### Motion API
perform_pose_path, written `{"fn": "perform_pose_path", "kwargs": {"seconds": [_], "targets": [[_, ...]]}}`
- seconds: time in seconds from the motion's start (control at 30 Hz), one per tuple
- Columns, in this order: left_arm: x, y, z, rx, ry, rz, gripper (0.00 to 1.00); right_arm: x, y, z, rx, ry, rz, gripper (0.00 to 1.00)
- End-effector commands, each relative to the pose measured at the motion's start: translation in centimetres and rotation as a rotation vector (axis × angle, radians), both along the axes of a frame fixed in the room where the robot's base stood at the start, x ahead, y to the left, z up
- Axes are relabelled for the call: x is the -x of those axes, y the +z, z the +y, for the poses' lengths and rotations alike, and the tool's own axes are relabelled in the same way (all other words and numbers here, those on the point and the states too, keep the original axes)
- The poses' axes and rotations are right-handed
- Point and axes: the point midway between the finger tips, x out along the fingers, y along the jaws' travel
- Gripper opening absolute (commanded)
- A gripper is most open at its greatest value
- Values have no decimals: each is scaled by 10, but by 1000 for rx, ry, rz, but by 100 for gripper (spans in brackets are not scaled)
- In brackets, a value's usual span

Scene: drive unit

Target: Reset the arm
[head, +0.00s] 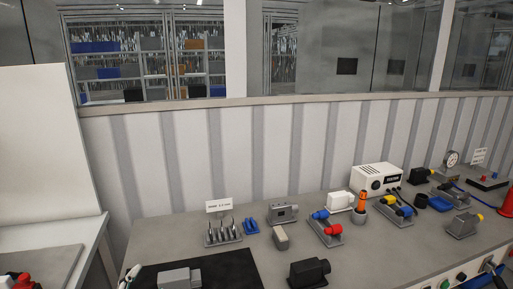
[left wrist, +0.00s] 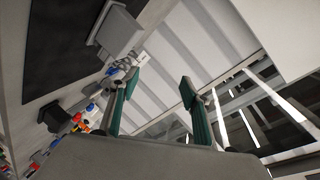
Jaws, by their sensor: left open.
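My left gripper (left wrist: 160,85) shows in the left wrist view with its two green fingers wide apart and nothing between them. A small pale and dark green piece at the bottom left of the head view looks like part of this gripper, but most of it is out of frame. In the wrist view the fingers stand in front of the ribbed wall, with the bench tilted at the left. No contact with any bench object is visible. My right gripper cannot be made out in either view.
The grey bench (head: 180,232) carries a black mat (head: 225,265) with a grey block (head: 179,278), a labelled rack (head: 223,236), a black housing (head: 309,271), a tray with red and blue parts (head: 326,232) and a white box (head: 377,178). A ribbed wall (head: 200,150) stands behind.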

Motion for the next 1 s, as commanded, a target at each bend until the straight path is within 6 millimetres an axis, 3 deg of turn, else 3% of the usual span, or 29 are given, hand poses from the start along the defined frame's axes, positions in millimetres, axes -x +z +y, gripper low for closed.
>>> {"fn": "perform_pose_path", "kwargs": {"seconds": [0.03,0.1,0.2,0.4,0.67,1.0], "targets": [[18,-27,17,11,49,84,47,0,0,0,0,0,0,45],[40,-55,35,21,102,182,47,0,0,0,0,0,0,45],[67,-84,56,25,162,288,47,0,0,0,-1,-1,0,45],[114,-122,83,28,246,446,47,0,0,1,-3,-2,0,45],[171,-155,109,20,330,609,47,0,0,2,-5,-3,0,45],[150,-223,63,178,220,559,47,-3,-19,6,-12,1,-9,45]]}}
